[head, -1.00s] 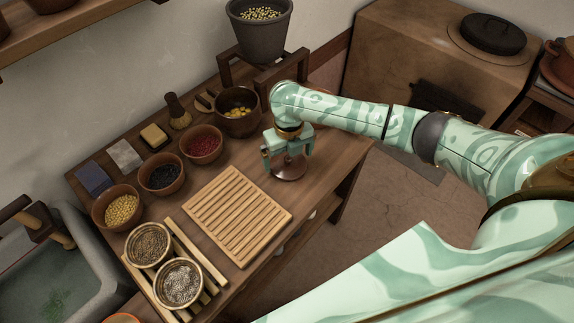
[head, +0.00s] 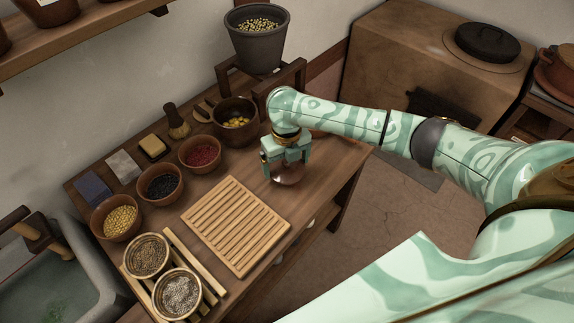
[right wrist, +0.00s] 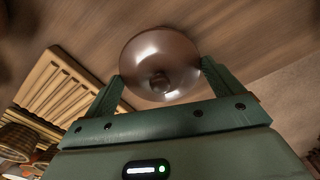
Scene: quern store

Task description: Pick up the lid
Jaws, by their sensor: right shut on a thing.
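The lid is a round, shiny brown disc (head: 289,177) with a small knob, near the right end of the wooden table. In the right wrist view the lid (right wrist: 160,55) sits between the two fingers, its knob toward the palm. My right gripper (head: 286,171) points down and is shut on the lid, with one finger at each side of it. In the right wrist view the gripper's fingers (right wrist: 161,80) meet the lid's edges. The fingers hide part of the lid in the head view. I cannot tell whether it touches the table. My left gripper is not in view.
A slatted wooden board (head: 236,224) lies left of my right gripper. A bowl of yellow pieces (head: 234,134) stands close behind it. A bowl of red beans (head: 199,167) and other bowls line the table's left. A grey pot (head: 257,45) stands on a raised rack.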

